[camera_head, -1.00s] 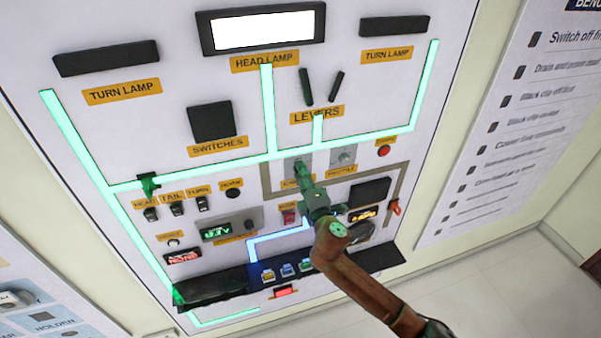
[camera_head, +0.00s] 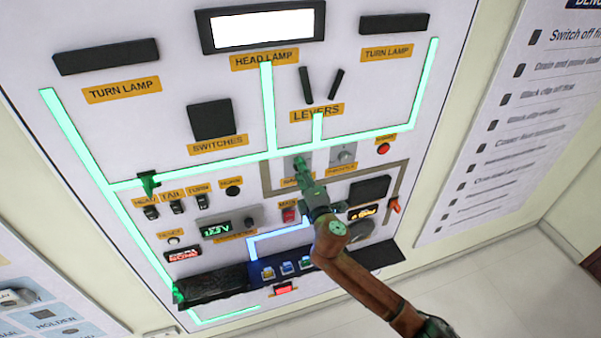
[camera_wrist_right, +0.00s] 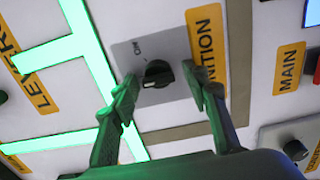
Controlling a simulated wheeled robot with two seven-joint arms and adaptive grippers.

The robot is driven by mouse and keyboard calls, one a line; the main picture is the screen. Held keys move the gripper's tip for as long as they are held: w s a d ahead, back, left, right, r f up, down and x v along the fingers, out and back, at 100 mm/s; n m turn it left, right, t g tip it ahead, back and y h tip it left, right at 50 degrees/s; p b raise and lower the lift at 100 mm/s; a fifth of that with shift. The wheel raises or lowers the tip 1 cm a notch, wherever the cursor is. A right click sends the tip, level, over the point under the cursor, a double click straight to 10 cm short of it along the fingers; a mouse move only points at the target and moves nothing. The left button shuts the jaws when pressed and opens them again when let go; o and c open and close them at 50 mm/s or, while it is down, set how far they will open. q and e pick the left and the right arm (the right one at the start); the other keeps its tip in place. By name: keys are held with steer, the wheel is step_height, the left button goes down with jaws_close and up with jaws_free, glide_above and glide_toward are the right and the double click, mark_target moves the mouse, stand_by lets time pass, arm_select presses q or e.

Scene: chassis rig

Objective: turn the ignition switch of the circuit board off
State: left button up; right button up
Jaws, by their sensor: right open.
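The ignition switch (camera_wrist_right: 158,74) is a round black knob on a grey plate (camera_wrist_right: 130,52), beside an orange label that reads "...NITION" in the right wrist view. My right gripper (camera_wrist_right: 162,84) is open, with one green finger on each side of the knob. A gap shows between each finger and the knob, so the fingers appear not to touch it. In the head view my right gripper (camera_head: 304,172) reaches up to the board (camera_head: 170,120) and hides the knob. My left gripper is in neither view.
A red main switch (camera_head: 289,215) sits just below the gripper, and a grey throttle knob (camera_head: 344,155) to its right. A dark shelf (camera_head: 215,283) juts out along the lower board. Glowing green lines (camera_head: 267,110) cross the panel.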

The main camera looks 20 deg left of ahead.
steer(key=v, duration=1.2)
stand_by(0.3)
